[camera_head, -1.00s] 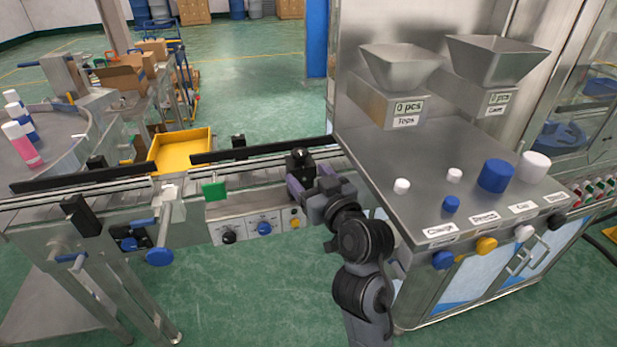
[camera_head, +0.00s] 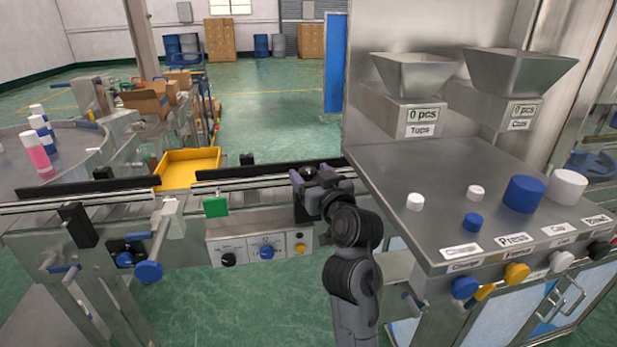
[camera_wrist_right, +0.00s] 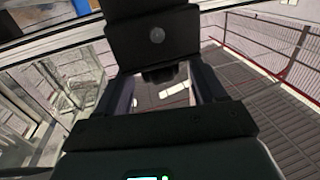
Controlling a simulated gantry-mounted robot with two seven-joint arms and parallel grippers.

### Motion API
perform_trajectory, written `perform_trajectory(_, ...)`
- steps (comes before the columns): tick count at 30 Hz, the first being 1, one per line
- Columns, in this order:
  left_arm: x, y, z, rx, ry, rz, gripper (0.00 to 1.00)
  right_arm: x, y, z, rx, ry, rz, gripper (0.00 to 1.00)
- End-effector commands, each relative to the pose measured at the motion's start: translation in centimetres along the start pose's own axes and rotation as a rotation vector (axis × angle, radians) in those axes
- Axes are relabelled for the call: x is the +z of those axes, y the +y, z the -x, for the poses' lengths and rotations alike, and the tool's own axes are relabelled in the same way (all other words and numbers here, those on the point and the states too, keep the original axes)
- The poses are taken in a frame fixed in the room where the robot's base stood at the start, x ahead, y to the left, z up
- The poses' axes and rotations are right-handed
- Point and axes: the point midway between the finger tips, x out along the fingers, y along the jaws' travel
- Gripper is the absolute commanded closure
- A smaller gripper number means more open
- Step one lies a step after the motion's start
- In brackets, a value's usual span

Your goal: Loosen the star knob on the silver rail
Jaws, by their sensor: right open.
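A small black knob (camera_head: 309,172) sits on a black block (camera_head: 302,207) at the right end of the silver rail (camera_head: 262,178) along the conveyor. I cannot make out a star shape on it. My right gripper (camera_head: 322,177) is at this spot, its purple-grey fingers open, with the knob close to them and partly hidden. In the right wrist view, a black block (camera_wrist_right: 155,38) stands ahead of the spread fingers (camera_wrist_right: 163,95), its lower part reaching toward the gap. Contact cannot be told. My left gripper is not in view.
A control panel (camera_head: 262,245) with knobs sits on the conveyor's front. Blue round knobs (camera_head: 149,271) and a black block (camera_head: 77,225) are at left. A yellow bin (camera_head: 188,168) stands behind. The steel machine table (camera_head: 440,185), with white and blue caps, stands close on the right.

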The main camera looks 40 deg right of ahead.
Motion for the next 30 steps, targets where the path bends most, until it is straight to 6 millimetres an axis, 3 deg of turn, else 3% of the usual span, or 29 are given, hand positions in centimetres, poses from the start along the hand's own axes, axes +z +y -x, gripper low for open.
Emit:
perform_trajectory(6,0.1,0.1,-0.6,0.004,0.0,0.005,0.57,0.1,0.0,-1.7,0.0,0.0,-0.001,0.3)
perform_trajectory(17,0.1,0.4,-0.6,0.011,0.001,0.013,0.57,0.0,0.0,-1.9,0.0,0.0,0.0,0.32)
perform_trajectory(27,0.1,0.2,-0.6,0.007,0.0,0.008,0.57,-0.1,0.0,-1.9,0.0,0.001,-0.001,0.84)
perform_trajectory(30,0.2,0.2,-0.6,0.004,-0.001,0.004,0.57,-0.1,0.0,-1.9,0.0,0.002,-0.001,0.85)
